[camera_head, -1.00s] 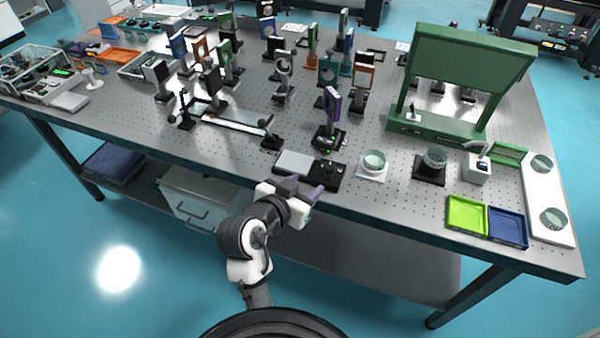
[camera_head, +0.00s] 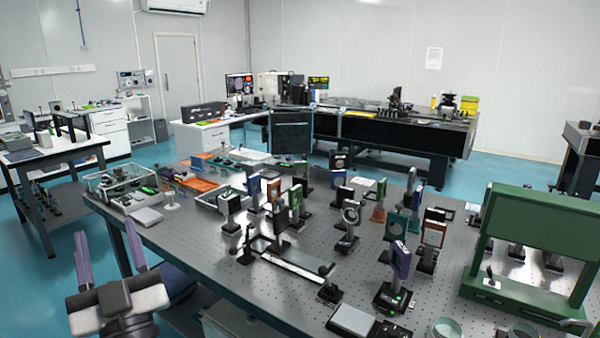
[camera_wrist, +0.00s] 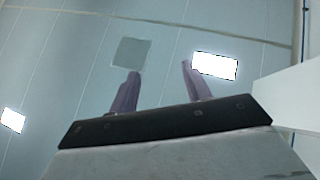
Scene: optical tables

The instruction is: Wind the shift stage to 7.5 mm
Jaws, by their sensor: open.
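My gripper (camera_head: 106,236) is at the lower left, raised in front of the table's left end. Its two purple fingers point up and stand apart with nothing between them. In the wrist view the open gripper (camera_wrist: 160,72) faces the ceiling. A purple-plated mount (camera_head: 400,262) stands upright on a black base with green lights (camera_head: 392,299) near the front edge, far right of my gripper. A long rail assembly (camera_head: 290,264) lies left of it. I cannot tell which of these is the shift stage, and no millimetre reading is legible.
The perforated optical table (camera_head: 220,262) carries several upright mounts. A green frame (camera_head: 535,240) stands at the right. A grey flat plate (camera_head: 352,320) lies at the front edge. A clear-walled tray (camera_head: 115,182) is at the back left. Blue floor is open left of the table.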

